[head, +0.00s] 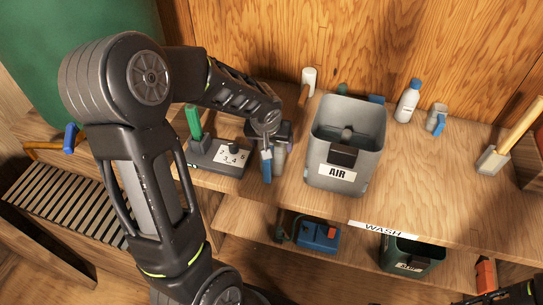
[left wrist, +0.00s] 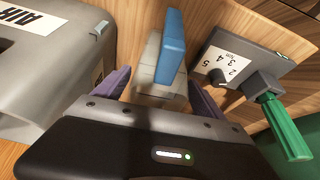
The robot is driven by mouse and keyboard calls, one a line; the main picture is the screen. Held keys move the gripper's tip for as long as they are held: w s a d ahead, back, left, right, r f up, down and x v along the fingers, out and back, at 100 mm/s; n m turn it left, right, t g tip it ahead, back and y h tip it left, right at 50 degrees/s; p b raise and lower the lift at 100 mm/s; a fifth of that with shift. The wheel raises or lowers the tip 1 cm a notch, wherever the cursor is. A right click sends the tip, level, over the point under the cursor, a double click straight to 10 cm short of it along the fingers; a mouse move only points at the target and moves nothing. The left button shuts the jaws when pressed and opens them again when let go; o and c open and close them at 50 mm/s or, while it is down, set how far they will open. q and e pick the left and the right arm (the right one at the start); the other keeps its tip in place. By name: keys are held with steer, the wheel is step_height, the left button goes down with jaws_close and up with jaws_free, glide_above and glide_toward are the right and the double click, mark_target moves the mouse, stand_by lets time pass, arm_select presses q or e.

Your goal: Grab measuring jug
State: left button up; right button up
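A pale grey jug-like vessel with a blue handle (left wrist: 171,48) stands between the two purple fingers of my left gripper (left wrist: 160,88) in the left wrist view. The fingers are apart, one on each side of its grey body, and I see no clear grip. In the head view my left gripper (head: 268,140) hangs over the bench left of the grey AIR bin, with the blue handle (head: 266,166) showing below it. The arm and gripper hide most of the vessel there. A second grey jug with a blue handle (head: 437,118) stands at the back right.
The grey AIR bin (head: 372,120) stands close right of my left gripper. A numbered device (head: 222,158) with a green handle is close left. A white bottle with a blue cap (head: 408,102) is at the back. The bench right of the AIR bin is mostly clear.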

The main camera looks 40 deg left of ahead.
arm_select(q)
jaws_close()
stand_by(0.7)
steer(key=shift+r, duration=0.1)
step_height(320, 180, up, 10)
stand_by(0.5)
stand_by(0.4)
